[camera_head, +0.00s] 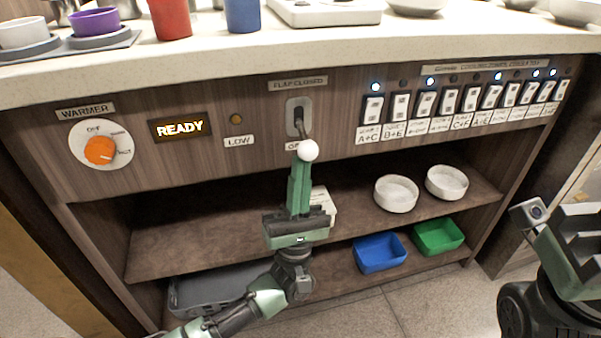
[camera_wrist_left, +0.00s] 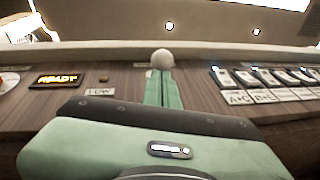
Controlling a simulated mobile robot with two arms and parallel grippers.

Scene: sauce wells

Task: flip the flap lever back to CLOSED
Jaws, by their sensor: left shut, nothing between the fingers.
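The flap lever has a white ball knob (camera_head: 308,150) on a dark shaft that comes out of a grey slotted plate (camera_head: 299,103). The lever points down and outward. The label above reads FLAP CLOSED (camera_head: 298,84); the label below (camera_head: 291,146) is mostly hidden. My left gripper (camera_head: 301,167) is shut and empty, its fingertips pointing up just under the knob. In the left wrist view the knob (camera_wrist_left: 162,59) shows just beyond the fingertips (camera_wrist_left: 161,75); I cannot tell whether they touch. Part of my right gripper shows at the right edge; its fingertips are unclear.
A warmer dial (camera_head: 101,150) and a lit READY sign (camera_head: 179,128) are left of the lever. A row of labelled switches (camera_head: 449,101) is to the right. White bowls (camera_head: 396,194) stand on the shelf below, with blue (camera_head: 380,254) and green bins (camera_head: 438,237) lower down.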

